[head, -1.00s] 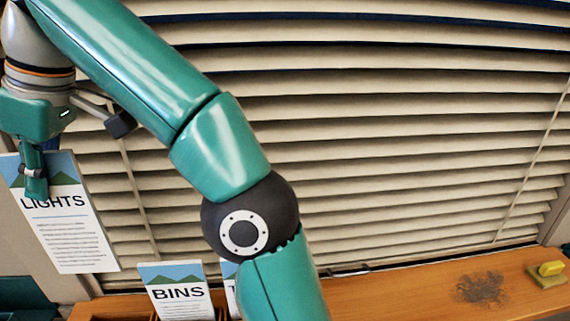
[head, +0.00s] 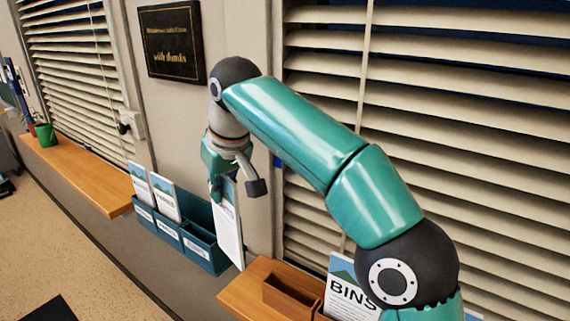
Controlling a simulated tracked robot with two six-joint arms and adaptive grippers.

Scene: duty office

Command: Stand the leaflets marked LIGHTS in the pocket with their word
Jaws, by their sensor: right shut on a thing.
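My right gripper (head: 217,188) is shut on a leaflet (head: 229,228), white with a blue and green top. The leaflet hangs nearly upright and is seen at a steep angle, so its word cannot be read now; in the earlier view it reads LIGHTS. It is just right of a teal wall rack (head: 172,243) with three labelled pockets. The right pocket (head: 205,249) looks empty; its label is too small to read. Leaflets stand in the left pocket (head: 141,187) and the middle pocket (head: 164,200). My left gripper is not in view.
A BINS leaflet (head: 347,291) stands at a wooden holder (head: 290,297) on the right sill (head: 240,289). Another wooden sill (head: 80,172) with a green pot (head: 45,134) runs left. A dark plaque (head: 172,43) hangs above the rack. Blinds cover the right window.

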